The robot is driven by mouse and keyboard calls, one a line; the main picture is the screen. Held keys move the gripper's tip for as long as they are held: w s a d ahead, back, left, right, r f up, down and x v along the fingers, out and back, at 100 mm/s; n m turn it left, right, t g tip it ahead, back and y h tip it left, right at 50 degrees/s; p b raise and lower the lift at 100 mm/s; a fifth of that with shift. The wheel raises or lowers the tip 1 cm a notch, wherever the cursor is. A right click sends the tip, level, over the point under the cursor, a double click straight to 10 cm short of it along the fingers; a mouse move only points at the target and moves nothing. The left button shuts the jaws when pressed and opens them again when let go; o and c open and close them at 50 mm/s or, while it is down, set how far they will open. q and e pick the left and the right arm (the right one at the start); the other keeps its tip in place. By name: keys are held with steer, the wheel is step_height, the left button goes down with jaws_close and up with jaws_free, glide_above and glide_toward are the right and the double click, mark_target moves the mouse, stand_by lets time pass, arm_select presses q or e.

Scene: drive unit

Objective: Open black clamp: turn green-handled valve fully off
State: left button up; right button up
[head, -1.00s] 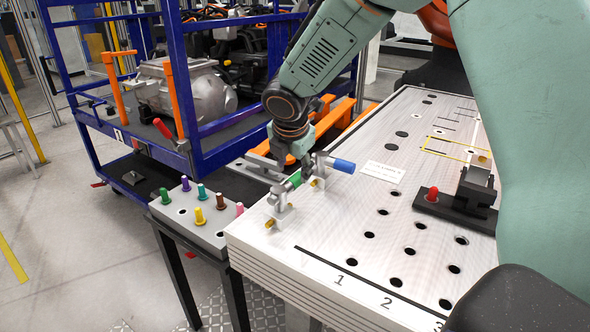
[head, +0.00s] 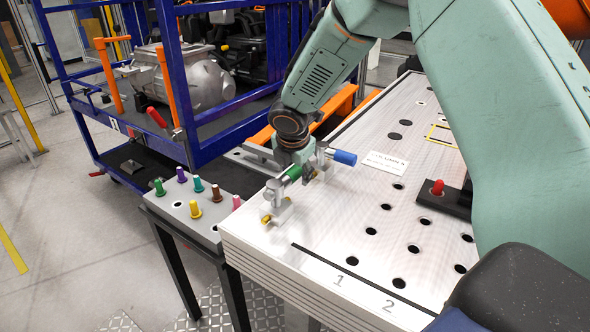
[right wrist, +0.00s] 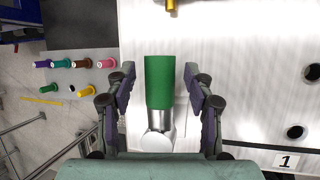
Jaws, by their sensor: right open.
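The green handle (head: 292,174) sits on a silver valve fitting at the near left corner of the white table. In the right wrist view the green handle (right wrist: 159,82) and its silver end lie between the two fingers of my right gripper (right wrist: 160,100). The fingers are open, with a gap on each side. In the head view my right gripper (head: 296,162) is right over the handle and hides part of it. A blue handle (head: 344,157) is on the fitting just right of it. A black fixture with a red knob (head: 437,188), perhaps the clamp, is partly hidden by my arm. My left gripper is not in view.
A small side stand (head: 180,228) with several coloured pegs stands left of the white table (head: 330,225). A blue cart frame (head: 190,90) with machine parts is behind it. The table front, with holes and numbers, is clear.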

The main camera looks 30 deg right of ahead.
steer(key=shift+s+a+r, duration=0.3)
steer(key=shift+a, duration=0.1)
steer(key=shift+c, duration=0.3)
steer(key=shift+w+d+f, duration=0.35)
steer(key=c, duration=0.6)
steer(key=shift+a+r, duration=0.1)
steer(key=shift+r, duration=0.05)
jaws_close()
